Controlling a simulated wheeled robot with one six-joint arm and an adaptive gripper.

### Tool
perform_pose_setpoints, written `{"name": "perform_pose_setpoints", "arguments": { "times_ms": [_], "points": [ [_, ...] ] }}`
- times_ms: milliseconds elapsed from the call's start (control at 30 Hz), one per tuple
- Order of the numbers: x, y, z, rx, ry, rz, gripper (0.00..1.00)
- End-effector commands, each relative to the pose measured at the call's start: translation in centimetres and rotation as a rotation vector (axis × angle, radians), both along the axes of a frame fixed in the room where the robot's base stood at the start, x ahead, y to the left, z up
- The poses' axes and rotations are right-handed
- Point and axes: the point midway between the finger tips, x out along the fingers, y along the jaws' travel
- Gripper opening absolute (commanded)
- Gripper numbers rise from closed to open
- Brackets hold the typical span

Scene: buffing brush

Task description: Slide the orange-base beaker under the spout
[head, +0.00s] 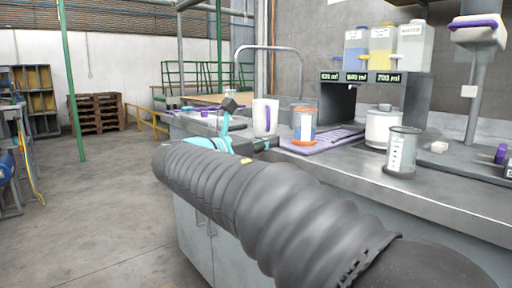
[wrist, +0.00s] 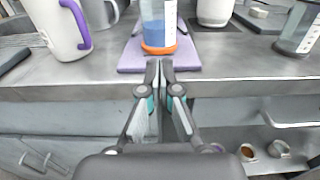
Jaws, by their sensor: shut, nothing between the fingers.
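The orange-base beaker (head: 304,126) stands upright on a purple mat (head: 322,143) on the grey counter, with blue liquid inside. In the wrist view, the beaker (wrist: 157,25) is straight ahead, its top cut off by the frame. My gripper (wrist: 160,66) is shut and empty, its fingertips just short of the beaker's orange base and seemingly not touching it. In the head view, my gripper (head: 272,142) is at the counter's front edge, left of the beaker. The dispenser (head: 412,92) stands behind and right, with three tanks above a dark bay; its spout cannot be made out clearly.
A white jug with a purple handle (head: 265,117) stands left of the beaker. A white lidded pot (head: 382,127) and a clear graduated beaker (head: 402,151) stand to the right. Small cups sit on a lower shelf (wrist: 262,163).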

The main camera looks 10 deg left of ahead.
Motion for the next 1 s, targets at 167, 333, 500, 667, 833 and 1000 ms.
{"name": "perform_pose_setpoints", "arguments": {
  "times_ms": [167, 333, 500, 667, 833, 1000],
  "points": [
    [2.6, -2.2, -0.1, 0.001, -0.001, -0.004, 0.00],
    [4.5, -3.6, 0.0, 0.001, -0.001, -0.003, 0.00],
    [5.5, -4.3, 0.0, 0.000, 0.000, -0.001, 0.00],
    [5.7, -4.4, 0.0, 0.000, 0.000, 0.000, 0.00],
    [5.7, -4.4, 0.0, 0.000, 0.000, 0.000, 0.00],
    [5.8, -4.1, 0.1, -0.001, 0.001, 0.007, 0.00]
  ]
}}
